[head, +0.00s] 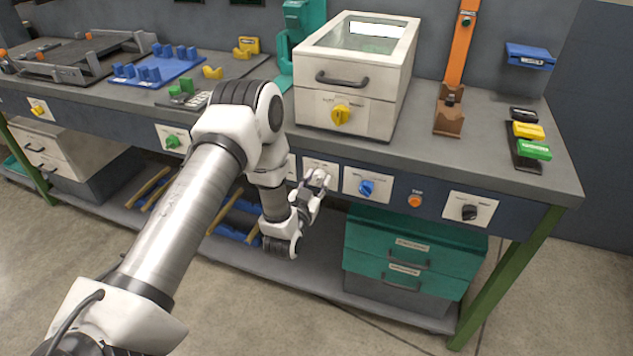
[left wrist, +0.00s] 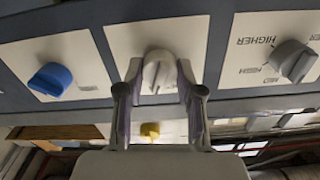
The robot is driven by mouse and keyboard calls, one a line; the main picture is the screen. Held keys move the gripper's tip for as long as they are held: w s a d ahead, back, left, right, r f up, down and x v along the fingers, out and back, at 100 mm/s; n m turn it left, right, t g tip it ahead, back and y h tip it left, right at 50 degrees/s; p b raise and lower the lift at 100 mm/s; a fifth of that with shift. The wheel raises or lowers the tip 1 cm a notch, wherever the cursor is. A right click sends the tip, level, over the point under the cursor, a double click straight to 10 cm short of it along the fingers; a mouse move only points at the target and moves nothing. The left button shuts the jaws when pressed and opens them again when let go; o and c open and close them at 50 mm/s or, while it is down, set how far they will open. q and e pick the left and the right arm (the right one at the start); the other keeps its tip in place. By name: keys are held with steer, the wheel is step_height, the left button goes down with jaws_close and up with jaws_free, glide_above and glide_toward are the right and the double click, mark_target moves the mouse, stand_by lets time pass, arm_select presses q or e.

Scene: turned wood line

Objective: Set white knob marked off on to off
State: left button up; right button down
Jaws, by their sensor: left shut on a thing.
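The white knob (left wrist: 160,70) sits on a pale square plate (left wrist: 200,40) on the bench's front panel, in the middle of the left wrist view. My left gripper (left wrist: 158,80) has one finger on each side of it and is shut on it. In the head view the left gripper (head: 318,181) is at the front panel, left of the blue knob, and covers most of the white knob. The markings around the white knob are not readable, so I cannot tell its setting. My right gripper is out of view.
A blue knob (head: 366,187), an orange button (head: 414,200) and a black knob (head: 469,212) are to the right on the panel. A grey knob (left wrist: 292,61) marked HIGHER, HIGH and MED is close by. Green drawers (head: 415,245) stand below the bench.

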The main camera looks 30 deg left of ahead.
arm_select(q)
steer(key=n+b, duration=0.2)
steer(key=n, duration=0.3)
steer(key=shift+f+b, duration=0.1)
steer(key=shift+b, duration=0.3)
steer(key=shift+n+b, duration=0.8)
steer(key=shift+n, duration=1)
steer(key=o, duration=1.1)
steer(key=shift+o, duration=0.2)
steer(key=v, duration=1.2)
